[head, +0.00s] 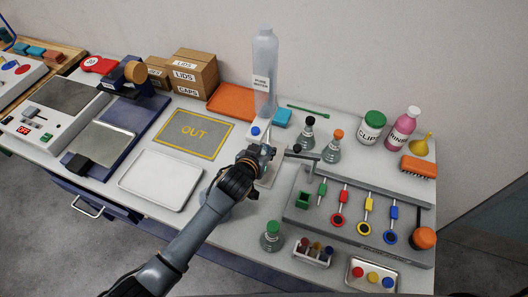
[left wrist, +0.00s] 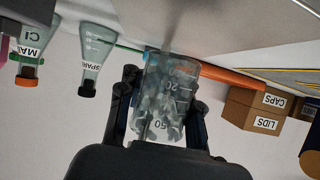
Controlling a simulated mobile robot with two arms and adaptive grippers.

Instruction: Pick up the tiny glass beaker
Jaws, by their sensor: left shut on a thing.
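The tiny glass beaker (left wrist: 166,100) is clear, with printed volume marks and mottled grey pieces showing in it. In the left wrist view it appears upside down, between the two dark fingers of my left gripper (left wrist: 160,112), which is shut on it. In the head view my left gripper (head: 262,154) is over the middle of the bench, in front of the tall clear bottle (head: 265,60). There the gripper mostly hides the beaker. I cannot tell whether the beaker's base touches the surface below. My right gripper is not in view.
Two dark-capped and orange-capped flasks (head: 307,136) stand right of the gripper. A grey rack with coloured tools (head: 400,250) lies farther right. A green-capped flask (head: 271,240) is near the front edge. Left are an empty white tray (head: 160,181) and the OUT mat (head: 170,138).

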